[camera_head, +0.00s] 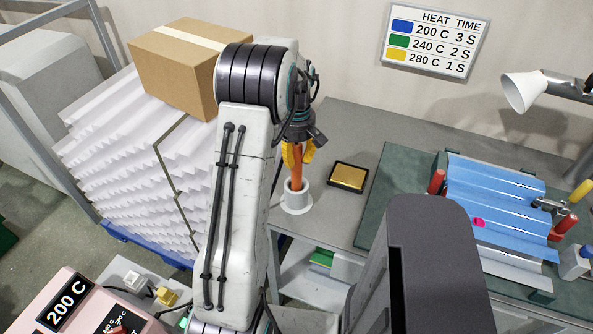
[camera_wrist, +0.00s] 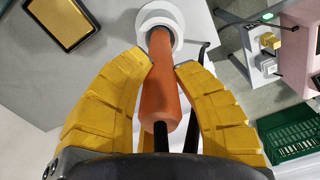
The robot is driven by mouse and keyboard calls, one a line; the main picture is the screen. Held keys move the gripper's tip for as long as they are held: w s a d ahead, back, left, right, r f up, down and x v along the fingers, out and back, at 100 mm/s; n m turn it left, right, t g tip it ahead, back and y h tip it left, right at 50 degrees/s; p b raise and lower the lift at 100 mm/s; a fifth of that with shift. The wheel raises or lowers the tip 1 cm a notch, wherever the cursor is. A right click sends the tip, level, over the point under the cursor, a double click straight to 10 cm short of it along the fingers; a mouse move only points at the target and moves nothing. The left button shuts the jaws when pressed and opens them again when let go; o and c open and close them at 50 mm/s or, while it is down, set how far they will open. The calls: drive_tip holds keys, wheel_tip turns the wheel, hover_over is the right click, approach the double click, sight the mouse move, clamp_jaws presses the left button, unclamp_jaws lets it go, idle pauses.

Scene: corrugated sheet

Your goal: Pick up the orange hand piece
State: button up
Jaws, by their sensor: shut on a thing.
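The orange hand piece (camera_head: 297,166) stands upright in a white round holder (camera_head: 297,200) at the near left corner of the grey bench. My gripper (camera_head: 299,152) is above the holder with its yellow fingers around the hand piece's upper part. In the wrist view the hand piece (camera_wrist: 160,90) runs between the two yellow fingers (camera_wrist: 163,68), and its far end meets the white holder (camera_wrist: 160,22). A dark cord leaves its near end. My gripper is shut on the hand piece. The hand piece's lower tip is hidden in the holder.
A gold pad in a black frame (camera_head: 348,177) lies right of the holder. Blue corrugated sheet (camera_head: 490,190) lies on a green mat further right. A cardboard box (camera_head: 180,68) sits on stacked white sheets at left. A pink 200 C unit (camera_head: 85,308) is at lower left.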

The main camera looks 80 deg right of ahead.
clamp_jaws()
wheel_tip(320, 180, up, 9)
drive_tip(key=shift+r, duration=0.1)
drive_tip(key=shift+r+p, duration=2)
drive_tip(key=shift+r, duration=0.45)
